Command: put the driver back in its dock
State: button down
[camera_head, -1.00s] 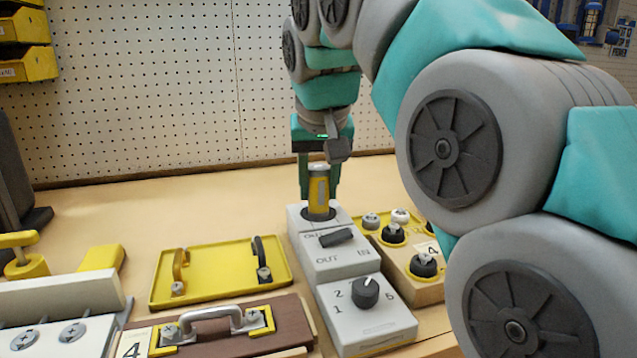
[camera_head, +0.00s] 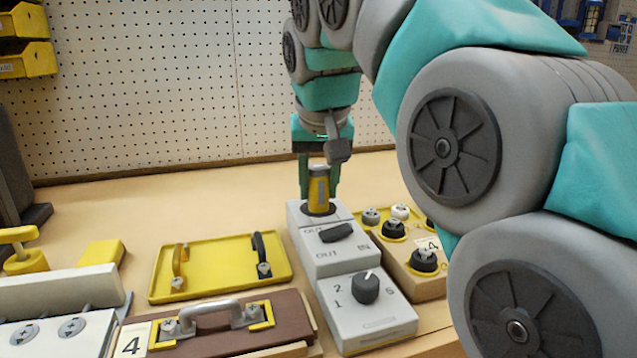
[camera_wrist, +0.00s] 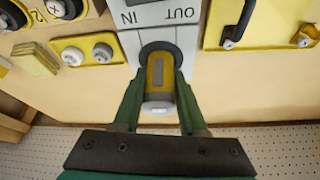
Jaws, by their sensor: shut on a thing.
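The driver (camera_head: 319,188) is a yellow and grey cylinder with a light cap. It stands upright at the far end of the grey dock unit (camera_head: 322,262), its lower end at the dark round socket. In the wrist view the driver (camera_wrist: 160,80) sits over the dark ring of the dock (camera_wrist: 131,43). My gripper (camera_head: 319,190) has its green fingers on both sides of the driver and is shut on it. The wrist view shows the fingers (camera_wrist: 160,92) along its sides. How deep its lower end sits is hidden.
The dock unit carries a black lever (camera_head: 336,233) by OUT and IN marks and a black knob (camera_head: 366,288). A yellow tray (camera_head: 215,285) lies to the left, a brown handled box (camera_head: 285,325) in front. A knob panel (camera_head: 425,262) stands close on the right. Bench behind is clear.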

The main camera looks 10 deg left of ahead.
dwell(0.3)
jog(key=shift+c, duration=0.7)
grip_release()
jog(key=shift+r+p, duration=2.3)
jog(key=shift+r, duration=1.2)
